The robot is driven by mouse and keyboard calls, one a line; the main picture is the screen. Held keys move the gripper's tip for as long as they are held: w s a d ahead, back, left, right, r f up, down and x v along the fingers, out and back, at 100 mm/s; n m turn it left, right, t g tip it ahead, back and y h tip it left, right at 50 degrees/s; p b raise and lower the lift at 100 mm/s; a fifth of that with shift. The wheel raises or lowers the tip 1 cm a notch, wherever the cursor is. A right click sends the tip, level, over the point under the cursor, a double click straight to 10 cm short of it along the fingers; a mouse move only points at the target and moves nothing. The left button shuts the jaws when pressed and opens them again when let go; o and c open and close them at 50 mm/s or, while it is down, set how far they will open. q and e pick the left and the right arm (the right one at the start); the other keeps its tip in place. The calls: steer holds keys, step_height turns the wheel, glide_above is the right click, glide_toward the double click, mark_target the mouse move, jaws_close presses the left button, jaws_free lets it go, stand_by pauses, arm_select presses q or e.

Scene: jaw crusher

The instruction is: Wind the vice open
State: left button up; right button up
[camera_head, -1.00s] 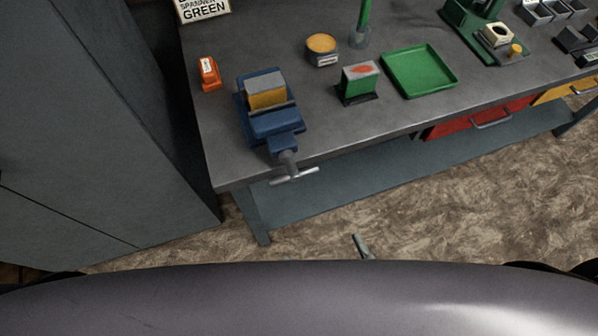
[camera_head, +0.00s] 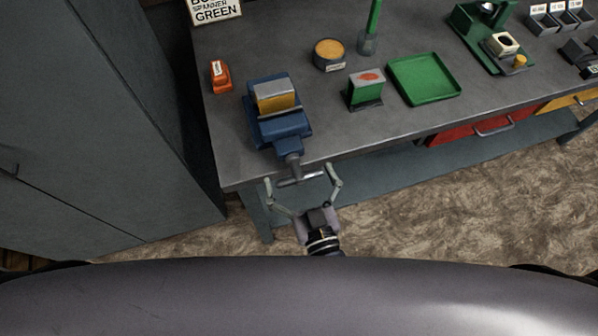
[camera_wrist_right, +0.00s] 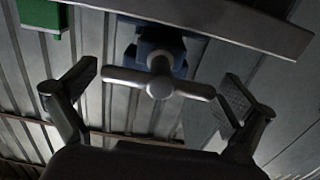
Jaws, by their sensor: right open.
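The blue vice (camera_head: 280,125) is mounted at the front left of the bench, with a yellowish block (camera_head: 275,97) between its jaws. Its screw and grey T-bar handle (camera_head: 300,179) stick out past the bench's front edge. My right gripper (camera_head: 301,175) is open, its two fingers spread to either side of the handle bar. In the right wrist view the handle (camera_wrist_right: 159,84) lies across between the open fingertips (camera_wrist_right: 160,90), and no contact is visible. The blue vice body (camera_wrist_right: 160,48) shows behind it. My left gripper is not in view.
On the bench (camera_head: 400,128) stand an orange box (camera_head: 220,77), a round yellow-topped tin (camera_head: 329,54), a green box (camera_head: 365,90) and a green tray (camera_head: 424,79). A grey cabinet (camera_head: 85,120) is close on the left. The floor (camera_head: 450,205) in front is clear.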

steer(key=shift+c, duration=0.2)
steer(key=c, duration=0.9)
steer(key=shift+m+p, duration=0.45)
steer(key=shift+m, duration=0.15)
steer(key=shift+c, duration=0.3)
steer(key=o, duration=1)
steer(key=v, duration=1.2)
